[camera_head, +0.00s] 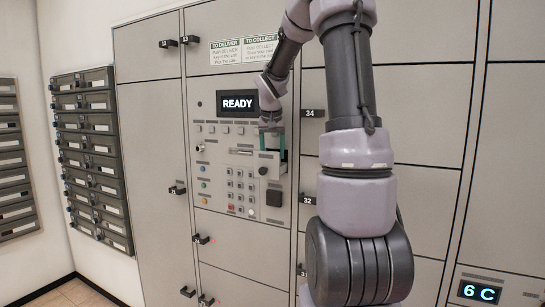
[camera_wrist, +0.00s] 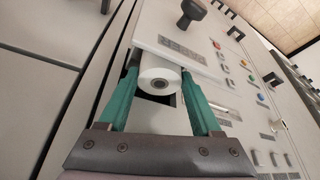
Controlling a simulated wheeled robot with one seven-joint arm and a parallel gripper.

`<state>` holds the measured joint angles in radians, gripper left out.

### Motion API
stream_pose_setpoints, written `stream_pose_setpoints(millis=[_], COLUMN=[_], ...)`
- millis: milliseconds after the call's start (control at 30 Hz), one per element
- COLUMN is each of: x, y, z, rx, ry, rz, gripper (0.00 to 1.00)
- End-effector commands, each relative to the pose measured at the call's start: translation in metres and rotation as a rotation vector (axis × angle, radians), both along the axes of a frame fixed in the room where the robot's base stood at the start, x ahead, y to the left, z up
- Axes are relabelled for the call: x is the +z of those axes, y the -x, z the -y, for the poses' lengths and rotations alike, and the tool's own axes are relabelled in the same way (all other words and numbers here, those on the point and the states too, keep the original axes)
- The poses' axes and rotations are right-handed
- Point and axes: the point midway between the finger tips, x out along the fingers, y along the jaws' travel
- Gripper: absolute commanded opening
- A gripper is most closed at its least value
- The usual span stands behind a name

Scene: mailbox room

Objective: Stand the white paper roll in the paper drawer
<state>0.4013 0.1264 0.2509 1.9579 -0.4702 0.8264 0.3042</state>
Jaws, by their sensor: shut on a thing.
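My gripper (camera_head: 272,145) is at the paper drawer (camera_head: 269,160) on the panel's right side. In the wrist view, the green fingers of my gripper (camera_wrist: 160,78) are shut on the white paper roll (camera_wrist: 150,77), one on each side. The roll shows its round end with a dark core. The paper drawer (camera_wrist: 185,55) stands pulled out, its pale front and black knob just beyond the roll. A dark opening shows beside the roll. I cannot tell whether the roll touches the drawer floor. In the head view the roll is hidden or too small to make out.
The panel's screen (camera_head: 238,103) reads READY. A keypad (camera_head: 241,186) and coloured buttons are below and left of the drawer. Grey locker doors (camera_head: 415,110) surround the panel. Dark mailboxes (camera_head: 92,150) hang on the left wall.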

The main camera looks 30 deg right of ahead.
Motion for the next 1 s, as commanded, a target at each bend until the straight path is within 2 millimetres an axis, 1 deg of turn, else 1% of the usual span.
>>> stream_pose_setpoints(millis=[33,133,567,600,633,667,867,967,1000], x=[-0.006,-0.013,-0.019,-0.018,-0.018,-0.018,-0.015,-0.006,0.000], y=[0.000,0.000,0.000,0.000,0.000,0.000,0.000,0.003,0.004], z=[0.000,0.000,0.000,0.000,0.000,0.000,0.000,-0.001,-0.002], rx=[0.001,0.000,-0.001,-0.001,-0.001,-0.001,-0.002,-0.002,-0.002], ry=[0.001,0.001,0.001,0.001,0.002,0.002,0.002,0.003,0.003], rz=[-0.002,0.002,0.003,0.003,0.004,0.004,0.005,0.006,0.007], gripper=[0.00,0.00,0.00,0.81,0.92,0.96,0.96,0.96,0.96])
